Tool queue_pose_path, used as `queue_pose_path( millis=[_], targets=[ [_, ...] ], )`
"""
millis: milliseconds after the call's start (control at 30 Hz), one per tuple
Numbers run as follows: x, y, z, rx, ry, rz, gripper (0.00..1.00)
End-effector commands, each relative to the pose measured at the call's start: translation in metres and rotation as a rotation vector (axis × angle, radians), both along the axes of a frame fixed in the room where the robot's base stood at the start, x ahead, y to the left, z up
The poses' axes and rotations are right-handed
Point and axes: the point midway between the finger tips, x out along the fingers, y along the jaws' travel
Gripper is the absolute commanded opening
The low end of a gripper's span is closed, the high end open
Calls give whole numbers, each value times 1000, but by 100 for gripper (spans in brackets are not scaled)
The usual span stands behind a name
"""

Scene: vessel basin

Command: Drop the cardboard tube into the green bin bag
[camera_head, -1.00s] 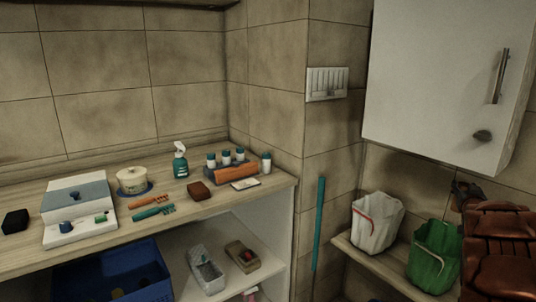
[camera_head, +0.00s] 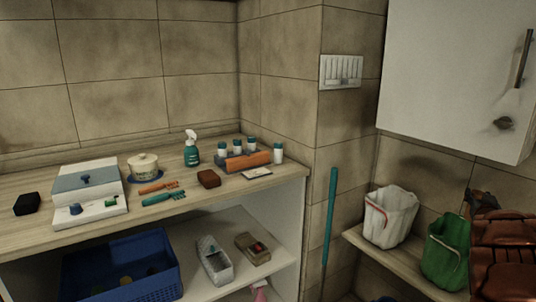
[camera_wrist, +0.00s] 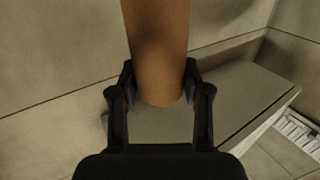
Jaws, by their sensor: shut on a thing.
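The cardboard tube (camera_wrist: 158,50) is a plain brown cylinder in the wrist view, running from the top edge to a rounded near end. My gripper (camera_wrist: 160,88) is shut on it, with one black finger on each side near that end. The green bin bag (camera_head: 445,255) stands open-topped at the right of the head view, partly hidden behind my reddish-brown arm. The tube cannot be made out in the head view, and no bag can be made out in the wrist view.
A white bag (camera_head: 388,218) with a red edge stands left of the green one on a low wooden shelf (camera_head: 392,268). A white wall cabinet (camera_head: 450,70) hangs above. A teal pole (camera_head: 330,225) leans by the wall. The counter (camera_head: 230,190) at left holds bottles and tools.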

Motion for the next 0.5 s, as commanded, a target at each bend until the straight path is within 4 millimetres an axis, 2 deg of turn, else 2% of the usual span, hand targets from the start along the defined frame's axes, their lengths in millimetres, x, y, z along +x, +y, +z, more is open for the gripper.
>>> queue_pose_path(
  millis=[67, 100, 333, 500],
  targets=[
    [0, 0, 0, 0, 0, 0, 34],
    [0, 0, 0, 0, 0, 0, 52],
    [0, 0, 0, 0, 0, 0, 75],
    [0, 0, 0, 0, 0, 0, 77]
  ],
)
